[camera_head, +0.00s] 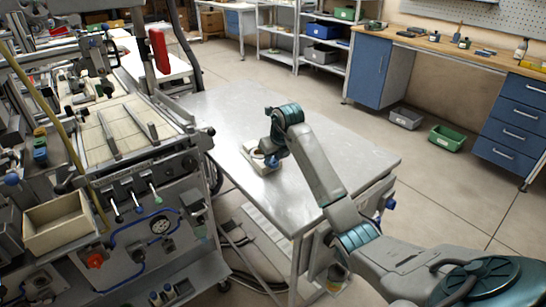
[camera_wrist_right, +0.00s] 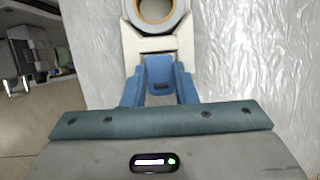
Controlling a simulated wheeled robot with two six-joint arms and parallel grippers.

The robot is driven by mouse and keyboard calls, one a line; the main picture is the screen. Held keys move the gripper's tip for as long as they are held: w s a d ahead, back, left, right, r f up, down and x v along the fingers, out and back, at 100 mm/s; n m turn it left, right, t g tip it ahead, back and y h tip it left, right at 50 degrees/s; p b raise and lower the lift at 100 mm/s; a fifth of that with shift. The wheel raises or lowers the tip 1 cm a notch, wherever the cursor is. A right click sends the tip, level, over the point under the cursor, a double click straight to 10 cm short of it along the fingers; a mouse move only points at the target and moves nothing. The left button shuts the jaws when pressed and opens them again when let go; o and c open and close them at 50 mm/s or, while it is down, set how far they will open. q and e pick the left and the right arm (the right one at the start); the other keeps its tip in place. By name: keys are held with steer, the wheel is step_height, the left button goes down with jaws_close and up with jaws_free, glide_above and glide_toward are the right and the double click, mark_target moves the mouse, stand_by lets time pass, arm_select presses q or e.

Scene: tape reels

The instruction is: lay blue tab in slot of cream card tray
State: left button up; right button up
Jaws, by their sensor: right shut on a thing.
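The cream card tray (camera_wrist_right: 186,42) lies on the metal table and fills the top middle of the right wrist view. A grey reel with a tan inner ring (camera_wrist_right: 155,20) sits on its far part. My right gripper (camera_wrist_right: 160,72) has its blue fingers at the tray's near end, shut on the blue tab (camera_wrist_right: 160,82). The tab lies between the fingers at the tray's near edge; I cannot tell whether it touches the slot. In the head view the tray (camera_head: 262,167) is partly hidden by my right arm. My left gripper is not in view.
The metal table (camera_head: 335,150) is bare around the tray. A machine with rails and levers (camera_head: 130,190) stands close on the left, with an open cream box (camera_head: 60,225) on it. Blue cabinets, shelves and bins on the floor stand farther back.

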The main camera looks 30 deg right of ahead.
steer(key=o, duration=0.9)
steer(key=shift+f, duration=0.1)
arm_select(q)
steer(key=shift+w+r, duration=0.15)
arm_select(e)
steer(key=shift+o, duration=0.2)
steer(key=shift+r, duration=0.9)
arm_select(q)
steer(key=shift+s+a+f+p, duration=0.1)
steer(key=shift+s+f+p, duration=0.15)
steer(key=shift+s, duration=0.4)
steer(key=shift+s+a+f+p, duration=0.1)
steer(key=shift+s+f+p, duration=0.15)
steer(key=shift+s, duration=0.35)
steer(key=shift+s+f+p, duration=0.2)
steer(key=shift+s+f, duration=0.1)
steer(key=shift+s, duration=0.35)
arm_select(e)
steer(key=v, duration=1.1)
steer(key=shift+s+r, duration=0.15)
steer(key=shift+r, duration=0.05)
